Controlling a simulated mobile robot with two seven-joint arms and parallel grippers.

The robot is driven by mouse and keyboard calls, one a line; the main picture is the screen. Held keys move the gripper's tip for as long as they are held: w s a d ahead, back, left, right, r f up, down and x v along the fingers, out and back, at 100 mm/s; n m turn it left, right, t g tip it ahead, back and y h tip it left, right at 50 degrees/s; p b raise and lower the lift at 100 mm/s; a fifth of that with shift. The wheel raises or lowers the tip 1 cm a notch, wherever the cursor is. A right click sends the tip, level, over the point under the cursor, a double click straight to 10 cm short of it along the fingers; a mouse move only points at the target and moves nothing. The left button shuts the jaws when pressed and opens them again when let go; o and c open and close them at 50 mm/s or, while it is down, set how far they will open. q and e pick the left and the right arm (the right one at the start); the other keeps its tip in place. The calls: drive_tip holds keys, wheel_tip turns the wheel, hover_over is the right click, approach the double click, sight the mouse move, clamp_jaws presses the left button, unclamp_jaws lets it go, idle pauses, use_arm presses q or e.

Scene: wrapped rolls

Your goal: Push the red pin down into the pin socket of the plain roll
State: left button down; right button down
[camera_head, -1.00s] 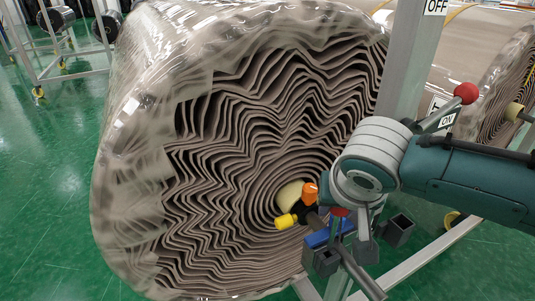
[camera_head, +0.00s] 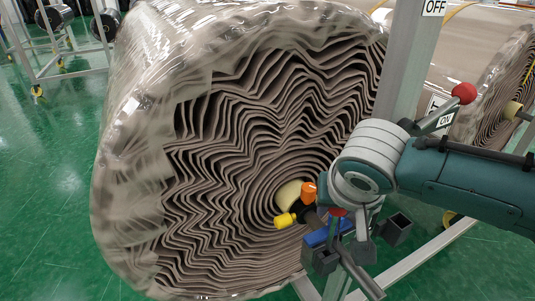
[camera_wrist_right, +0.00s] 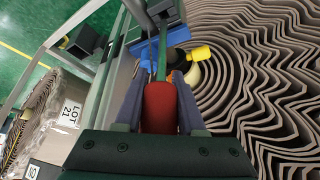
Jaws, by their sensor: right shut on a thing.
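The large roll (camera_head: 270,130) stands in front of me, its wavy layered end facing me in the head view. A pale core (camera_head: 289,194) sits in its centre, with a yellow knob (camera_head: 285,220) and an orange knob (camera_head: 308,191) beside it. My right gripper (camera_head: 339,222) is shut on the red pin (camera_head: 338,212), whose red head fills the space between the fingers in the right wrist view (camera_wrist_right: 160,107). A blue block (camera_head: 322,236) lies close to the pin's lower part. The socket opening and the pin's tip are hidden or too small to tell. My left gripper is not in view.
A grey upright post (camera_head: 407,60) stands behind my right arm. A lever with a red ball (camera_head: 464,93) and an ON label is close to the arm. Dark open boxes (camera_head: 397,228) sit right of the blue block. Green floor (camera_head: 50,200) is clear at left.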

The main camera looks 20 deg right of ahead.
drive_tip(key=shift+f+b, duration=1.05)
drive_tip(key=shift+f, duration=0.3)
drive_tip(key=shift+r, duration=0.1)
drive_tip(key=shift+r+p, duration=1)
drive_tip(key=shift+p, duration=0.25)
drive_tip(key=shift+p, duration=0.55)
idle(0.7)
drive_tip(key=shift+f, duration=0.2)
drive_tip(key=shift+f+b, duration=0.95)
